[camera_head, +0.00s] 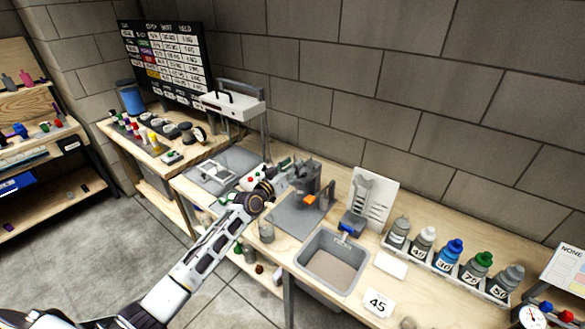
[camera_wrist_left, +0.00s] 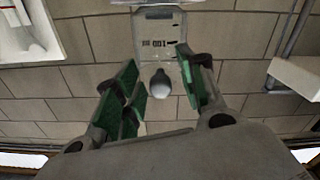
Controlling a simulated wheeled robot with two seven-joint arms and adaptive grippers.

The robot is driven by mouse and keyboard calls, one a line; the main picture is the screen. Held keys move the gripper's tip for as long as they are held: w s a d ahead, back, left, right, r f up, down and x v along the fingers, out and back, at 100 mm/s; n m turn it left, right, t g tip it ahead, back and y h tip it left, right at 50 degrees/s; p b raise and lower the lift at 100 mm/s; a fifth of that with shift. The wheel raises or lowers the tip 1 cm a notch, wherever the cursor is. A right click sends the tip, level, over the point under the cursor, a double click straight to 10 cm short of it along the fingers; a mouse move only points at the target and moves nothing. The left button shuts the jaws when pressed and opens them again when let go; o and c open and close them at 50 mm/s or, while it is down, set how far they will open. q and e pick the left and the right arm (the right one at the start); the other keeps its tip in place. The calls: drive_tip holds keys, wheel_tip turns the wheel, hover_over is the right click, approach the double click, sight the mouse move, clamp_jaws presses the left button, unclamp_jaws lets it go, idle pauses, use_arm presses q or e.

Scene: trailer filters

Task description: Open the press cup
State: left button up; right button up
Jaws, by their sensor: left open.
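A dark grey press-like device (camera_head: 308,179) with an orange part (camera_head: 309,200) stands on a grey mat at the middle of the bench. My left gripper (camera_head: 288,168) is beside its upper left side in the head view. In the left wrist view my left gripper (camera_wrist_left: 160,88) is open, its green-padded fingers on either side of a small rounded grey knob (camera_wrist_left: 160,83). A clear body (camera_wrist_left: 160,42) with printed marks shows beyond the knob. I cannot tell whether the fingers touch the knob, or which part is the press cup. My right gripper is not in view.
A grey sink basin (camera_head: 331,262) lies right of the mat (camera_head: 290,216). A white machine with a handle (camera_head: 233,103) stands behind at the left. The block wall closes the back.

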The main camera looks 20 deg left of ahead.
use_arm(q)
clamp_jaws()
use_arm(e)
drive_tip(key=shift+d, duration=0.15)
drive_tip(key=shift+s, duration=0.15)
use_arm(q)
drive_tip(key=shift+r, duration=0.25)
drive_tip(key=shift+w, duration=0.1)
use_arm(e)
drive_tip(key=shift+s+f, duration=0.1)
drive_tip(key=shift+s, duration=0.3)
